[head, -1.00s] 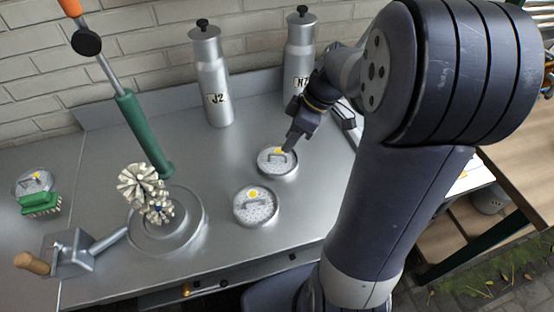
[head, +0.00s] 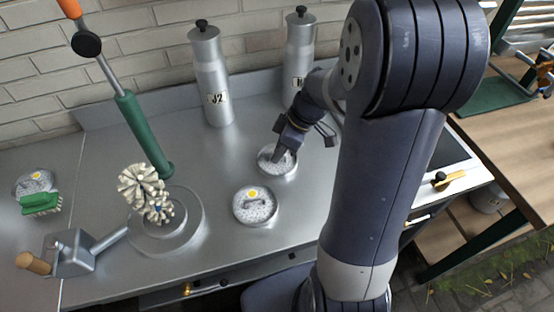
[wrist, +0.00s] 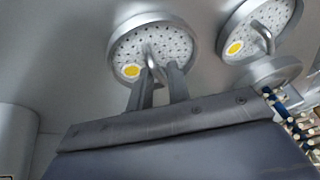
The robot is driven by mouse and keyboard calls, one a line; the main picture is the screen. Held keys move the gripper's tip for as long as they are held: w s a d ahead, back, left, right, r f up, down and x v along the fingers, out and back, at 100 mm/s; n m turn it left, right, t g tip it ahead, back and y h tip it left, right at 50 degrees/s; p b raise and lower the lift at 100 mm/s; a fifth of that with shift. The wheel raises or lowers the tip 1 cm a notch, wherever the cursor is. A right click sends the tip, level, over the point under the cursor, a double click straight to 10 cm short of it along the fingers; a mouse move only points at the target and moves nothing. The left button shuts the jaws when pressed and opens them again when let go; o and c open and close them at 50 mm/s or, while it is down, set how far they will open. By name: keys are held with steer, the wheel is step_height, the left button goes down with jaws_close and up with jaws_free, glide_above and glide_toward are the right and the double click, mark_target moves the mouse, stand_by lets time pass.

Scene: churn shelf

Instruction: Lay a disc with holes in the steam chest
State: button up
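A round metal disc with holes, a bar handle and a yellow dot (head: 264,165) lies on the steel bench, partly hidden by my gripper. It also shows in the wrist view (wrist: 172,33). My gripper (head: 279,154) is low over this disc; in the wrist view its two fingers (wrist: 160,82) are apart, with the handle's near end between them. I cannot tell whether they touch it. A second such disc (head: 250,213) lies nearer the front and shows in the wrist view (wrist: 275,20). A third (head: 35,181) lies far left. I cannot tell which thing is the steam chest.
Two churns, one marked J2 (head: 212,75) and another (head: 299,50), stand at the back. A round base (head: 190,235) with brushes (head: 143,190), a green brush (head: 40,204) and a metal box (head: 70,257) are left. A dark-topped unit with a brass handle (head: 447,181) is right.

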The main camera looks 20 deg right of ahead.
jaws_close()
steer(key=shift+r, duration=0.15)
